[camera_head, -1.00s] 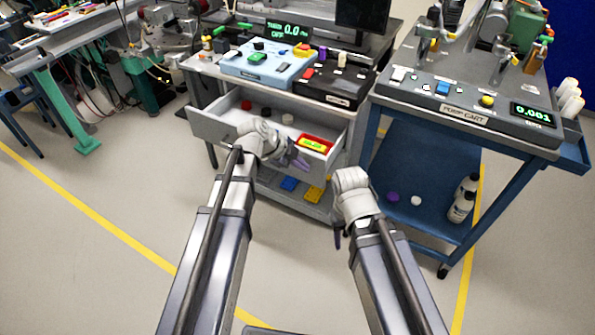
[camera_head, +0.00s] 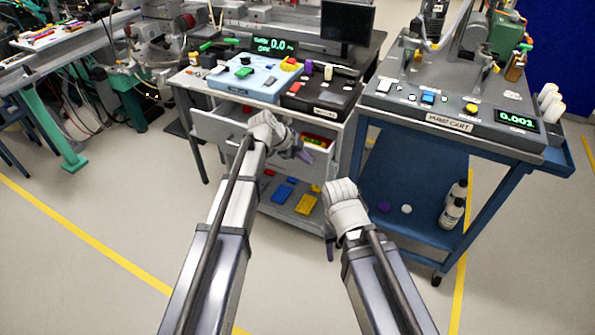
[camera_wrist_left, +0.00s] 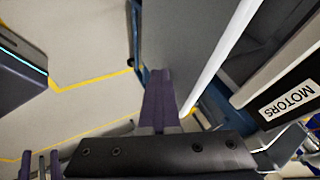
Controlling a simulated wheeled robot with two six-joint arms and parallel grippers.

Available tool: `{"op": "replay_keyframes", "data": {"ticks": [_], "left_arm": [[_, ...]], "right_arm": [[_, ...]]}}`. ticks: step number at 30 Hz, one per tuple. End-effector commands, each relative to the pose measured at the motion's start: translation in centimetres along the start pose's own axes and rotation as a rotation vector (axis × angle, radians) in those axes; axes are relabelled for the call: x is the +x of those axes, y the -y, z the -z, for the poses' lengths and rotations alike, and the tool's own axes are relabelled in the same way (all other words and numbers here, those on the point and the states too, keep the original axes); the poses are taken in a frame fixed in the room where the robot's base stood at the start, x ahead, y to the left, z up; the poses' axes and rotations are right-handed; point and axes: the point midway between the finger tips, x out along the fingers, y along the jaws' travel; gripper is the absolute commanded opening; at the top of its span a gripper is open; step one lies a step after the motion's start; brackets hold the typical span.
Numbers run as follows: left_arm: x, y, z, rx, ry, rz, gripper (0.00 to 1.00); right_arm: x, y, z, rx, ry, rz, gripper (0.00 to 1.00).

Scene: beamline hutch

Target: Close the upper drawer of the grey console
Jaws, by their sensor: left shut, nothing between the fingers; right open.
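The grey console (camera_head: 182,82) stands at centre left. Its upper drawer (camera_head: 212,128) is partly open, with a narrow strip of the inside showing and a red-and-yellow item (camera_head: 320,140) at its right end. My left gripper (camera_head: 304,154) is at the drawer's front, right of its middle; my wrist hides part of the front. In the left wrist view its purple fingers (camera_wrist_left: 157,98) are shut with nothing between them, against a grey panel; I cannot tell whether they touch it. My right gripper (camera_head: 329,248) is open, low in front of the console's right side, apart from the drawer.
The blue cart (camera_head: 390,225) stands close on the console's right, with bottles (camera_head: 452,212) on its lower shelf. Blue and yellow items (camera_head: 306,204) lie on the console's lower shelf. A control box labelled MOTORS (camera_wrist_left: 290,102) shows in the left wrist view.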

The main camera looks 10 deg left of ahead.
Motion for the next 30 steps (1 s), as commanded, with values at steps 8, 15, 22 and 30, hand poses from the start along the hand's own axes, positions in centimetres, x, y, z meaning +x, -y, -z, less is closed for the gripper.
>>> {"op": "replay_keyframes", "data": {"ticks": [8,15,22,30], "left_arm": [[3.2,6.1,-0.1,0.001,0.000,0.000,0.00],[4.7,8.9,-0.1,0.000,0.000,0.000,0.00],[5.3,10.0,0.0,-0.001,0.000,0.001,0.00],[5.4,10.3,0.0,-0.001,-0.001,0.005,0.00]], "right_arm": [[0.0,0.0,0.0,0.000,0.000,0.000,0.50],[0.0,0.0,0.0,0.000,0.000,0.000,0.50],[0.0,0.0,0.0,0.000,0.000,0.000,0.50],[0.0,0.0,0.0,0.000,0.000,0.000,0.50]]}}
